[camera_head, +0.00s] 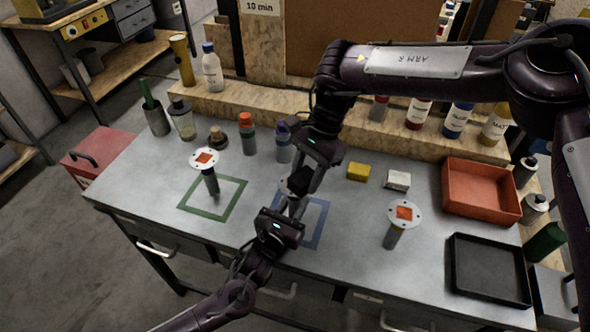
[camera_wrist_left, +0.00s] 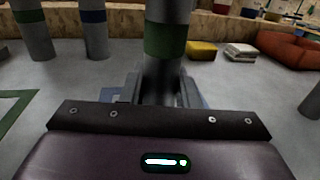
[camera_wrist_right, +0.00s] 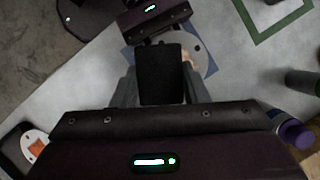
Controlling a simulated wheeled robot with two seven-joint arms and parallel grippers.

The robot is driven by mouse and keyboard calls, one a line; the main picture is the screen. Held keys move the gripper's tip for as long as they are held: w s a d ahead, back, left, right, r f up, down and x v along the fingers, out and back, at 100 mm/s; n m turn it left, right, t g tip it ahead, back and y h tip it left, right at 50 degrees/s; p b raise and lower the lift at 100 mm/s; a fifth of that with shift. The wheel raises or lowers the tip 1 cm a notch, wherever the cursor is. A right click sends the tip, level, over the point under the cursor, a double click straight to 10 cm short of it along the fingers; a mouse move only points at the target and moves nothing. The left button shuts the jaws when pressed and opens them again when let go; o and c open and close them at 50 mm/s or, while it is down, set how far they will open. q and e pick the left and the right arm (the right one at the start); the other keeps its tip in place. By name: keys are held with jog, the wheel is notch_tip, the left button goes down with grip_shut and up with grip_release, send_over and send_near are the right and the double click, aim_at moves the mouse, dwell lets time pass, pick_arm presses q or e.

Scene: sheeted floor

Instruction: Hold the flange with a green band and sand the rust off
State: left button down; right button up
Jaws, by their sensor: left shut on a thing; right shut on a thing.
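My left gripper (camera_head: 292,212) is shut on the grey stem of a flange, above the blue square outline (camera_head: 318,222). In the left wrist view the stem has a green band (camera_wrist_left: 165,40) just above my fingers. My right gripper (camera_head: 302,184) is shut on a dark block (camera_wrist_right: 163,75), held over the flange. The pale flange disc (camera_wrist_right: 203,62) shows partly beside the block in the right wrist view. The block hides much of its face, so I cannot tell whether rust is there or whether they touch.
Two other flanges with orange rust patches stand at left (camera_head: 204,159) and right (camera_head: 405,214). A green square outline (camera_head: 238,196), yellow block (camera_head: 358,172), pale block (camera_head: 397,180), orange tray (camera_head: 459,205) and black tray (camera_head: 488,292) are on the table. Bottles line the back.

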aim_at(284, 185)
jog(key=shift+w+a, duration=0.25)
jog(key=shift+a, duration=0.7)
jog(key=shift+w+a, duration=0.2)
jog(key=shift+a, duration=0.7)
jog(key=shift+a+r, duration=0.1)
jog(key=shift+r, duration=0.05)
notch_tip(284, 185, up, 8)
jog(key=shift+w+f, duration=0.2)
jog(key=shift+w, duration=0.05)
